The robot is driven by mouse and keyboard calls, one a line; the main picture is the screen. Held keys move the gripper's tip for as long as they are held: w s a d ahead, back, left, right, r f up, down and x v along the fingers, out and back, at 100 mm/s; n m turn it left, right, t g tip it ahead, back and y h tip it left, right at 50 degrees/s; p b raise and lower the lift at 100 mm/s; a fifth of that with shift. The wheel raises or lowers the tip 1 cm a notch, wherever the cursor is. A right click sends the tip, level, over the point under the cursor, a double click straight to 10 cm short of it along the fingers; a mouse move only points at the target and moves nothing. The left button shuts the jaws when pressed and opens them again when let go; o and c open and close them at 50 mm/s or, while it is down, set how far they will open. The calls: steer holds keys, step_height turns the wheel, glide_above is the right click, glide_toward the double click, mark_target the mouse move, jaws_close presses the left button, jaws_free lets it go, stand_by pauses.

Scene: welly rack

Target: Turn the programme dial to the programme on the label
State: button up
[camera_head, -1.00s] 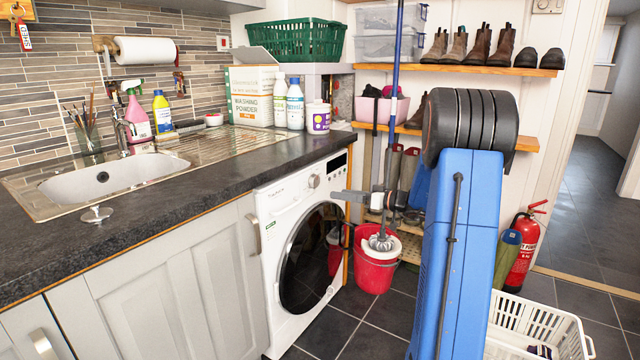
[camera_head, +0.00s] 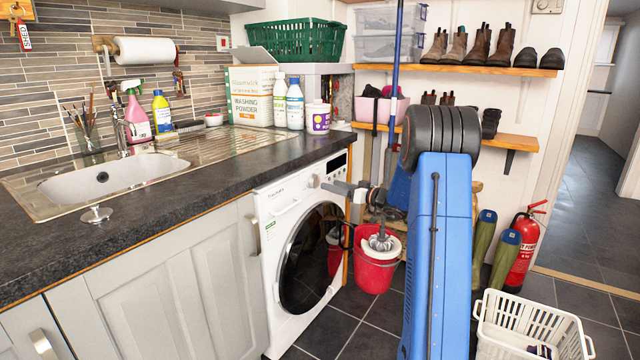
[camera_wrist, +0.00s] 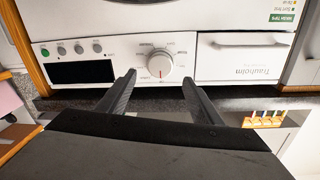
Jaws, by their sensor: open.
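The programme dial (camera_wrist: 160,63) is a round pale knob on the white washing machine's panel, with a red mark at its lower edge in the wrist view. Small print, too small to read, surrounds it. The dial also shows on the machine's front in the head view (camera_head: 314,181). My gripper (camera_wrist: 158,90) is open and empty. Its two dark fingers point at the panel, one on each side below the dial in the wrist view, apparently short of it. A label with a green strip (camera_wrist: 282,16) is partly visible at upper right; I cannot read its programme.
The dark display (camera_wrist: 82,72) and several buttons are left of the dial, the drawer (camera_wrist: 243,58) right, in the wrist view. The worktop (camera_head: 215,180) overhangs the machine. A red bucket (camera_head: 372,272) with a mop stands beside it. A white basket (camera_head: 530,318) is at lower right.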

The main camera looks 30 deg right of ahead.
mark_target(316, 181)
steer(key=x, duration=0.7)
steer(key=shift+a, duration=0.1)
steer(key=c, duration=1.1)
